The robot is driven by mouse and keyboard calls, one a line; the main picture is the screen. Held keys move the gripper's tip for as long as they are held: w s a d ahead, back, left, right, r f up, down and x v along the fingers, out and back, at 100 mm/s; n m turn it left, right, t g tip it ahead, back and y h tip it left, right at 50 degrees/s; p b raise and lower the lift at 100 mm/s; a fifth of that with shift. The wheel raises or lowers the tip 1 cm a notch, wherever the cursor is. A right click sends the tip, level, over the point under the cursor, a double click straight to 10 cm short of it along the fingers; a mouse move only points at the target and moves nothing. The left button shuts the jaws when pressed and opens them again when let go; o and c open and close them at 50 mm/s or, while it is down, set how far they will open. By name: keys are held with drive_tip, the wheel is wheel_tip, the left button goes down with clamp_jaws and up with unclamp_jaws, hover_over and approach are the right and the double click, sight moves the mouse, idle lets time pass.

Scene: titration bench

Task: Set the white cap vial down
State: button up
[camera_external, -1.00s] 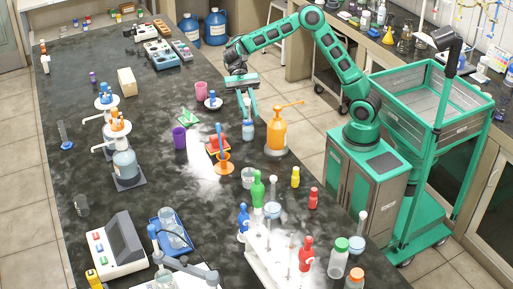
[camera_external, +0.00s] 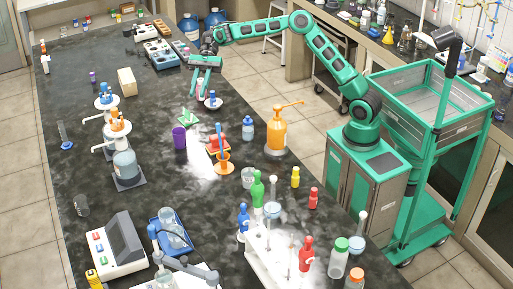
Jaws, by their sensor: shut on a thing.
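My gripper (camera_external: 201,92) is at the far middle of the bench, pointing down, beside the small white stand with a blue top (camera_external: 212,100). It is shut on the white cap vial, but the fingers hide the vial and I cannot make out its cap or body. I cannot tell how far the vial is above the bench (camera_external: 150,205).
A purple cup (camera_external: 179,138), a green piece (camera_external: 188,117) and a red block (camera_external: 216,145) stand nearer the camera. A blue-capped bottle (camera_external: 248,129) and an orange pump bottle (camera_external: 276,130) are to the right.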

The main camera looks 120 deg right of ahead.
drive_tip(key=shift+m+t, duration=0.3)
drive_tip(key=d+f, duration=0.1)
drive_tip(key=f, duration=1.3)
drive_tip(key=w+d+f, duration=0.1)
drive_tip(key=f, duration=0.6)
drive_tip(key=shift+d, duration=0.35)
drive_tip(key=o, duration=1)
drive_tip(key=shift+f, duration=0.1)
drive_tip(key=v, duration=1.2)
drive_tip(key=shift+a, duration=0.1)
